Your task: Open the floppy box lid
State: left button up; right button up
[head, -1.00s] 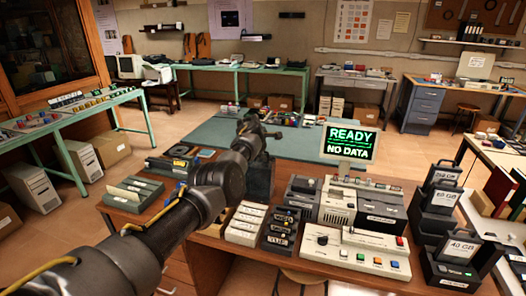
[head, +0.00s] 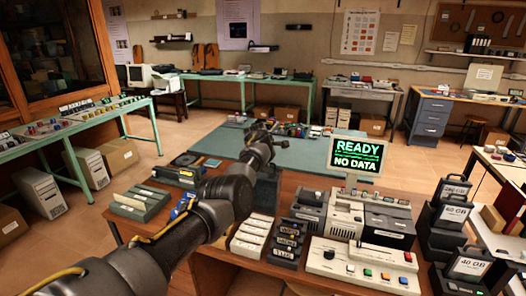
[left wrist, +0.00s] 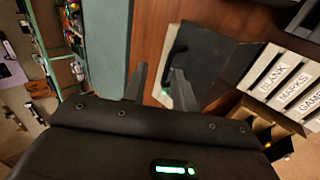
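A dark box (head: 268,186), which looks like the floppy box, stands on the brown desk, partly hidden behind my left arm in the head view. In the left wrist view a dark box (left wrist: 215,62) with a pale edge on its left side lies just beyond my fingers; its lid appears down. My left gripper (head: 264,140) is over this part of the desk. In the left wrist view its two fingers (left wrist: 158,84) are apart with nothing clearly between them, close to the box's pale edge. I cannot tell whether they touch it. My right gripper is not in view.
A cream rack with labels (head: 252,234) and a dark rack (head: 287,242) stand in front of the box. Drive units (head: 368,219) and a screen reading READY, NO DATA (head: 357,155) are to the right. A grey-green tray (head: 139,201) is at left.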

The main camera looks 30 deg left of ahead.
pick_arm(q)
jog(key=a+v, duration=0.1)
jog(key=v, duration=0.8)
jog(key=shift+s+d+r, duration=0.25)
jog(key=shift+s+d, duration=0.05)
jog(key=shift+d, duration=0.15)
jog(key=shift+a, duration=0.1)
